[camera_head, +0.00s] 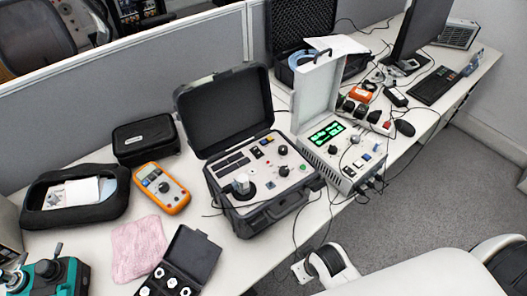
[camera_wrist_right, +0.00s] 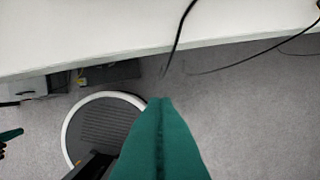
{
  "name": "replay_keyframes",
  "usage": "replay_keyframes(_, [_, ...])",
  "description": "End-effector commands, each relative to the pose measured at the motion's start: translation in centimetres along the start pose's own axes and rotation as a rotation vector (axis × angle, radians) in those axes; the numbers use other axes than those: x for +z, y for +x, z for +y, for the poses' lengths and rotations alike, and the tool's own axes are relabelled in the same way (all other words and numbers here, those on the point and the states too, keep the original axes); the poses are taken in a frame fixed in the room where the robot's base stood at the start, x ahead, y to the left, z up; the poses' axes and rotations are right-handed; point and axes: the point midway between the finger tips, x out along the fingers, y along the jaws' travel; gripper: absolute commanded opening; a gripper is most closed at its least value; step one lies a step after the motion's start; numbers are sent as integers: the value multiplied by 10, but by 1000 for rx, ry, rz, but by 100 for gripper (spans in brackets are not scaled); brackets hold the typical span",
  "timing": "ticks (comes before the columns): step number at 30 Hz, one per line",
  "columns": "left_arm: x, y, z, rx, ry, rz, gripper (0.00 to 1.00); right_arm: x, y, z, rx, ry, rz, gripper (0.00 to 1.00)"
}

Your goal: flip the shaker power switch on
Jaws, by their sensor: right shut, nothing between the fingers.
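The open black case (camera_head: 262,212) on the desk has a grey control panel with a silver cylinder (camera_head: 241,183) on a round black mount; it looks like the shaker. Small switches and knobs sit on its panel, but I cannot tell which is the power switch or its position. My right gripper (camera_wrist_right: 160,105) shows in the right wrist view with teal fingers shut and empty, in front of the desk edge and over the floor, away from the case. A teal tip (camera_wrist_right: 10,135) at that view's left edge may be my left gripper; its jaws cannot be judged.
A grey instrument with green displays (camera_head: 325,134) stands right of the case. A yellow multimeter (camera_head: 162,188), pink cloth (camera_head: 138,247) and small black box (camera_head: 188,258) lie left of it. Loose cables hang over the desk's front edge (camera_wrist_right: 100,62). The floor (camera_wrist_right: 260,110) is open.

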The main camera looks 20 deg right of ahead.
Motion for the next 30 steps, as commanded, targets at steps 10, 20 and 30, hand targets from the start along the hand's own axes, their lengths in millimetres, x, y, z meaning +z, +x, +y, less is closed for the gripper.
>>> replay_keyframes(10, [0,-5,3,3,2,1,0,92,-112,-12,21,-33,-293,0])
replay_keyframes(20, [0,-6,3,3,2,1,0,216,-149,-32,72,-68,-758,0])
replay_keyframes(30, [0,-6,2,3,3,1,0,261,-169,-46,89,-59,-950,0])
